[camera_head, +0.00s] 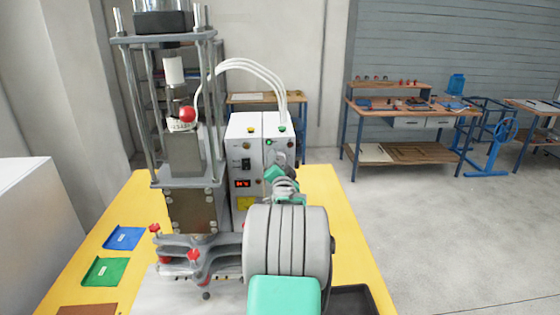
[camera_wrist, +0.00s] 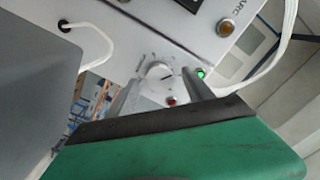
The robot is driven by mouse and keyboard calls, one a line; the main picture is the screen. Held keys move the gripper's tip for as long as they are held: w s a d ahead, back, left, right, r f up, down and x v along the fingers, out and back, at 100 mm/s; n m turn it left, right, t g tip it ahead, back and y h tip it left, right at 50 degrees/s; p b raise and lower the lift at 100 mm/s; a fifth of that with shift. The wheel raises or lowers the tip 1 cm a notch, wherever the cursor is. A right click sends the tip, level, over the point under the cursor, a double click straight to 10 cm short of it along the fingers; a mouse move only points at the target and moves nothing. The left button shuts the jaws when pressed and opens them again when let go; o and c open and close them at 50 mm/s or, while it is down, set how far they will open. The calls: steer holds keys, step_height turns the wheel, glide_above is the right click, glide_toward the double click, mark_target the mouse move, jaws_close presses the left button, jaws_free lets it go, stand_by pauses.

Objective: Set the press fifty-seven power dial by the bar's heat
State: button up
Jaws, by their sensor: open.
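The white control box (camera_head: 244,150) of the press (camera_head: 184,150) stands on the yellow table, with a lit red display (camera_head: 243,183) too small to read. In the wrist view, a round pale dial (camera_wrist: 158,70) with a dark pointer line sits on the box's white panel (camera_wrist: 130,40). My gripper (camera_wrist: 161,80) is open, its grey fingers on the left and right of the dial. I cannot tell whether they touch it. In the head view my arm hides the dial. I cannot make out a separate bar with certainty.
Beside the dial are a lit green lamp (camera_wrist: 201,73), a red lamp (camera_wrist: 171,100) and an orange lamp (camera_wrist: 226,28). White cables (camera_head: 255,70) arch above the box. Blue (camera_head: 123,238) and green (camera_head: 105,271) trays lie left on the yellow table (camera_head: 343,225).

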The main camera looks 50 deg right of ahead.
steer(key=shift+f, duration=0.1)
jaws_close()
stand_by(0.7)
